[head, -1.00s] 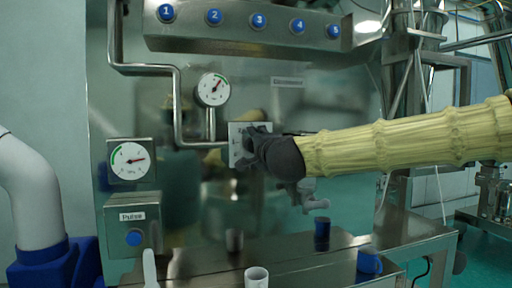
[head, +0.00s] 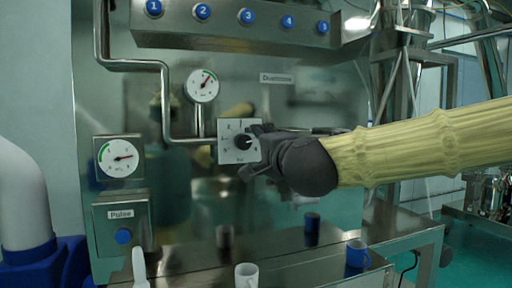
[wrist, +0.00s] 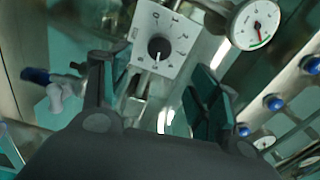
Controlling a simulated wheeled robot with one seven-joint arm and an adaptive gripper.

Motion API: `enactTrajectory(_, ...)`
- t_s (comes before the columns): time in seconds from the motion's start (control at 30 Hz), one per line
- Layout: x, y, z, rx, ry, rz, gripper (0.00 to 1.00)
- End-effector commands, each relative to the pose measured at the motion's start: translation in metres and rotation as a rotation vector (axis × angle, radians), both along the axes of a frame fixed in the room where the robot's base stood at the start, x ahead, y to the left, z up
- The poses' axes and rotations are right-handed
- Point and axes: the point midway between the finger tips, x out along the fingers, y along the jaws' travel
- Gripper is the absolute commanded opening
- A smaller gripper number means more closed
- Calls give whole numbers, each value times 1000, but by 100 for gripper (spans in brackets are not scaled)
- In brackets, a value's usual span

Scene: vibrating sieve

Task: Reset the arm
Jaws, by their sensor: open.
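My arm, in a ribbed yellow sleeve, comes in from the right in the head view. My dark gripper (head: 262,152) is in front of a steel panel, close to a white plate with a black rotary knob (head: 243,142). In the wrist view my gripper (wrist: 155,95) has its two fingers wide apart with nothing between them. The knob (wrist: 159,49) shows just beyond the fingertips, clear of both, with numbers around it. In the head view the gripper covers the right edge of the plate.
Round gauges (head: 203,85) and (head: 119,157) sit left of the knob. A bar of numbered blue buttons (head: 248,16) runs above. A Pulse button (head: 123,236) is lower left.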

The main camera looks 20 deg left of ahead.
Motion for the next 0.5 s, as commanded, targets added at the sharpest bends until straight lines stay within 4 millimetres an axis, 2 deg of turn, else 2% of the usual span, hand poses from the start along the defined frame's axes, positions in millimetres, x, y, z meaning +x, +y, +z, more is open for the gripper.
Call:
enactTrajectory(0.37,-1,-1,-2,-2,1,1,61)
enactTrajectory(0.47,3,-1,-16,-19,11,-1,61)
enactTrajectory(0.5,7,-1,-28,-34,18,-2,61)
